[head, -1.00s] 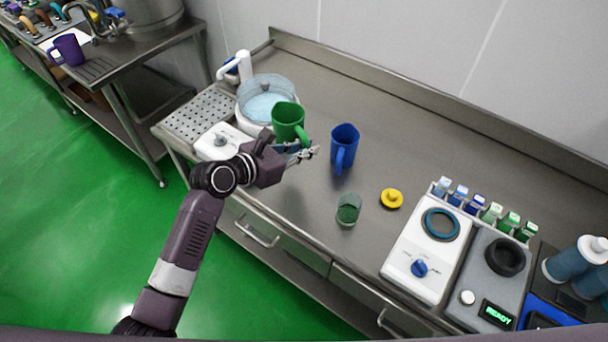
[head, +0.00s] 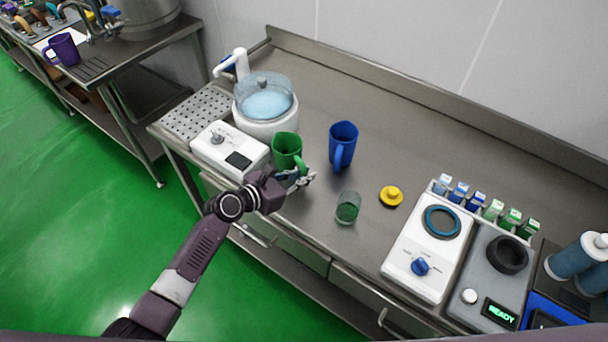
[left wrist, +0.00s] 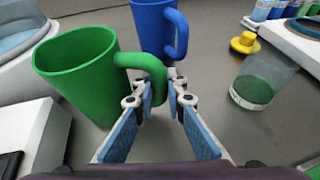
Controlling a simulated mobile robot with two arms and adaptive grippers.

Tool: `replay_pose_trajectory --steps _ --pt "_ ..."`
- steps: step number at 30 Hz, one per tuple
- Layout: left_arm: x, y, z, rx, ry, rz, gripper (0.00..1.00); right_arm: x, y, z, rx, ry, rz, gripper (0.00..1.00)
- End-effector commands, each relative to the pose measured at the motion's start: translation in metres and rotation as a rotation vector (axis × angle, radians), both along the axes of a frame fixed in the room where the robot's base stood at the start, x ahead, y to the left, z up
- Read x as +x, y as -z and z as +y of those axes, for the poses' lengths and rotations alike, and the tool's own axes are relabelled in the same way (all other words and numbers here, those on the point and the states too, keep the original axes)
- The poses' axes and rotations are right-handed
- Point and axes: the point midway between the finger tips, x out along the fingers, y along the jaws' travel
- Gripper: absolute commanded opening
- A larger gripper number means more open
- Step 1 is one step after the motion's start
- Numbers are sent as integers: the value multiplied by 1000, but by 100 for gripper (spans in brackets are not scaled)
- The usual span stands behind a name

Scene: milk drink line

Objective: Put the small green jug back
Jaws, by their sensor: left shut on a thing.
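The small green jug (head: 287,150) is upright near the left end of the steel counter, beside a white machine with a clear bowl. My left gripper (head: 305,178) is shut on its handle, which shows between the fingers in the left wrist view (left wrist: 150,73). The jug's body (left wrist: 82,80) is to the left of the fingers there. I cannot tell whether its base touches the counter. The right gripper is not in view.
A blue jug (head: 343,146) stands close to the right. A clear cup with green in it (head: 347,208) and a yellow lid-like piece (head: 391,196) are further right. The white bowl machine (head: 232,152) stands close on the left. Bare counter lies behind the blue jug.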

Motion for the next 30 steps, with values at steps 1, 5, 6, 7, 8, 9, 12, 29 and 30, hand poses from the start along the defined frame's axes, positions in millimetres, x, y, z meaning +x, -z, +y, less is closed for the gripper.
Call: replay_pose_trajectory --steps 1,5,6,7,8,9,12,29,30 --pt "1 -2 0 -1 0 -3 0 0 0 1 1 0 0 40" --pt "1 2 0 -1 -1 -2 0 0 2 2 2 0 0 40" --pt "0 4 0 0 0 0 12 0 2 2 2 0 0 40" --pt "0 3 0 0 0 0 16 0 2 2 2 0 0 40" --pt "0 3 0 0 0 0 19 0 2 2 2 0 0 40" --pt "0 3 0 1 0 1 23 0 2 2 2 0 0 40" --pt "0 3 0 1 0 1 29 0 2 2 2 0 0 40" --pt "-22 -13 24 2 0 1 29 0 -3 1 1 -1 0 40" --pt "-27 -16 29 1 0 0 29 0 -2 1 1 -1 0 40"
